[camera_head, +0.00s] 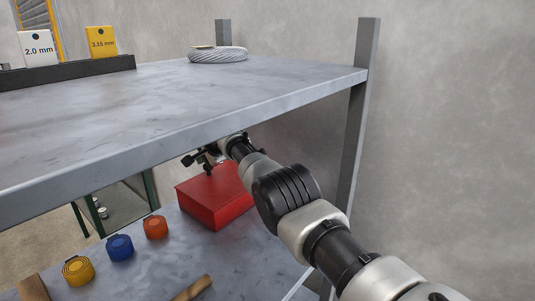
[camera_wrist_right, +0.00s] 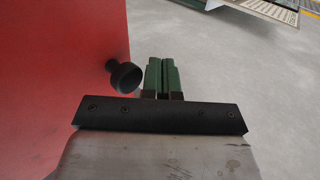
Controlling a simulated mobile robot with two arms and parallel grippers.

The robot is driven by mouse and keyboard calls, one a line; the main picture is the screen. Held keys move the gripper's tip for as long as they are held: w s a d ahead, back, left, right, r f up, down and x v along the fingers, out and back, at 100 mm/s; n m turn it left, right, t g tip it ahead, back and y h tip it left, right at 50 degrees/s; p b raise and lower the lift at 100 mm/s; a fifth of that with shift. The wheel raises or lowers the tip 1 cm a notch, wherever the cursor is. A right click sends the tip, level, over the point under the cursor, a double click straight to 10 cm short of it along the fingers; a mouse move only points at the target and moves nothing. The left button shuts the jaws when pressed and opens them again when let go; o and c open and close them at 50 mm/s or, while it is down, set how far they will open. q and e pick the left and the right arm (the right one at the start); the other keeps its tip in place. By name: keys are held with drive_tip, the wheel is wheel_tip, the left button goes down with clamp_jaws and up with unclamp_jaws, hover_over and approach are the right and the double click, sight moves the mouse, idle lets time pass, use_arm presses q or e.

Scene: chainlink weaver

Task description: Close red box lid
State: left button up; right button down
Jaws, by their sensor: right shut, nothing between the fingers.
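The red box (camera_head: 208,208) stands on the lower shelf in the head view, partly hidden by my right arm. My right gripper (camera_head: 203,160) is over the box's far side, below the upper shelf. In the right wrist view, a red panel (camera_wrist_right: 50,80) fills the left side, with a dark round knob (camera_wrist_right: 125,75) at its right edge. The green fingertips of my right gripper (camera_wrist_right: 162,75) are together and empty, just right of the knob. I cannot tell from these views how far the lid is open. My left gripper is not in view.
The upper shelf (camera_head: 170,90) lies close above my right arm, with a grey post (camera_head: 362,80) at its right end. Yellow (camera_head: 78,270), blue (camera_head: 120,247) and orange (camera_head: 155,227) rolls stand left of the box. A brown handle-like piece (camera_head: 193,289) lies in front.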

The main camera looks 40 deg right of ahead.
drive_tip(key=shift+r+p, duration=0.25)
drive_tip(key=shift+p, duration=0.3)
drive_tip(key=p+v, duration=0.2)
drive_tip(key=p, duration=0.2)
drive_tip(key=shift+s+r, duration=0.1)
drive_tip(key=shift+r, duration=0.05)
drive_tip(key=shift+s+d, duration=0.15)
drive_tip(key=shift+s, duration=0.15)
drive_tip(key=b+v, duration=0.2)
drive_tip(key=v, duration=0.5)
drive_tip(key=shift+s+r, duration=0.2)
drive_tip(key=shift+s, duration=0.05)
